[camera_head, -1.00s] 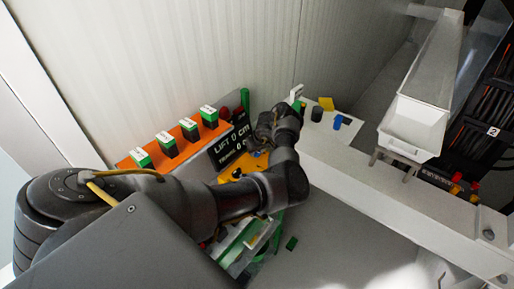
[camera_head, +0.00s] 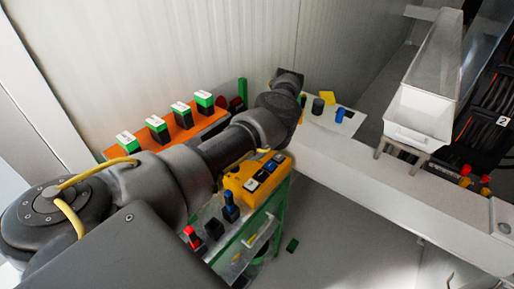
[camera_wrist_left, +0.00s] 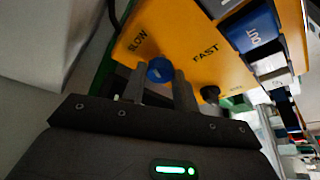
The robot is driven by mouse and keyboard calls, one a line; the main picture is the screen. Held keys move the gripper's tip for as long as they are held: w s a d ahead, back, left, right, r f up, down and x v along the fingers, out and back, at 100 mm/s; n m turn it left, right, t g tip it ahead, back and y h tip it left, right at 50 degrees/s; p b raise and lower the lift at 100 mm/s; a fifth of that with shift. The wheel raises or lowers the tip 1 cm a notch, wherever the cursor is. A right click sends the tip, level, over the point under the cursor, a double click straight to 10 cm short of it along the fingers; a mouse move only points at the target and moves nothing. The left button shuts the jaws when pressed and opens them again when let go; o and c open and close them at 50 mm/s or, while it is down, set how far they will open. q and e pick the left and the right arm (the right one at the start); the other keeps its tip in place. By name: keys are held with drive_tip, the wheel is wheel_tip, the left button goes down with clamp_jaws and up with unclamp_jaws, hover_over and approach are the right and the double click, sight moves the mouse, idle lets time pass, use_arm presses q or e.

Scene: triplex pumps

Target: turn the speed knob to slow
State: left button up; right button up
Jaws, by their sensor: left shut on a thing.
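The yellow control box (camera_head: 256,178) sits at the middle of the head view, partly behind my left arm. In the left wrist view, its yellow face (camera_wrist_left: 190,40) carries the words SLOW at the left and FAST at the right. The blue speed knob (camera_wrist_left: 160,69) sits between and below these words. My left gripper (camera_wrist_left: 158,86) is shut on the knob, one finger on each side. Which way the knob points is not clear. My right gripper is not in view.
An orange rack with green-and-black blocks (camera_head: 157,127) stands by the wall. A red-topped (camera_head: 192,236) and a blue-topped (camera_head: 230,207) control stand in front of the box. A dark knob (camera_wrist_left: 210,93) is close to my right-hand finger in the wrist view. A white beam (camera_head: 400,195) runs right.

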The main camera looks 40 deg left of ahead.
use_arm(q)
drive_tip(key=n+b, duration=0.2)
drive_tip(key=b, duration=0.1)
drive_tip(key=n+b, duration=0.1)
drive_tip(key=b, duration=0.1)
drive_tip(key=shift+w+a+f+g+h, duration=0.1)
drive_tip(key=shift+w+f+g+h, duration=0.05)
drive_tip(key=shift+f+g+h, duration=0.2)
drive_tip(key=shift+a+r+n+g+h+b, duration=0.15)
drive_tip(key=shift+r+n+g+b, duration=0.1)
drive_tip(key=shift+n+b, duration=0.45)
drive_tip(key=shift+d+r+n+g+h+b, duration=0.1)
drive_tip(key=shift+n+g+b, duration=0.1)
drive_tip(key=shift+n+b, duration=0.45)
drive_tip(key=shift+a, duration=0.1)
drive_tip(key=o, duration=1)
drive_tip(key=shift+c, duration=0.2)
